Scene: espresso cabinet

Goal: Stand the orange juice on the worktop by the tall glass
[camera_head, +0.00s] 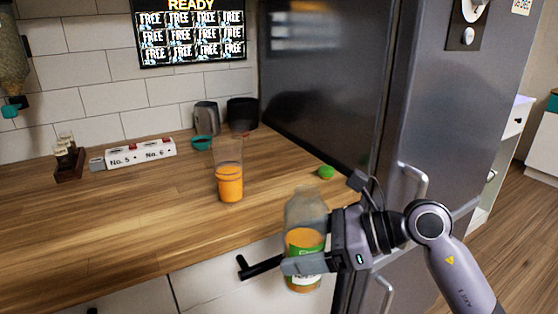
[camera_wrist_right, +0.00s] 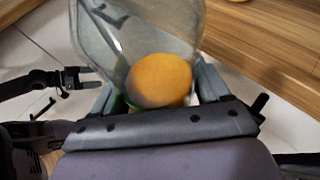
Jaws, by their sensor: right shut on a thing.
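The orange juice bottle (camera_head: 303,241) is clear, with orange liquid in its lower part and a green and white label. My right gripper (camera_head: 300,263) is shut around its lower part and holds it roughly upright, in front of the worktop's front edge. The right wrist view shows the clear bottle (camera_wrist_right: 140,35) and the orange juice inside, between my fingers. The tall glass (camera_head: 228,152) stands upright on the wooden worktop (camera_head: 130,215), left of and behind the bottle, with orange liquid in its lower half.
A green cap (camera_head: 326,172) lies on the worktop near the dark fridge (camera_head: 320,80). A white numbered block (camera_head: 140,154), a small rack (camera_head: 68,163), a teal cup (camera_head: 202,143) and metal containers (camera_head: 207,118) stand farther back. The worktop's front left is clear. A black drawer handle (camera_head: 262,267) sticks out below.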

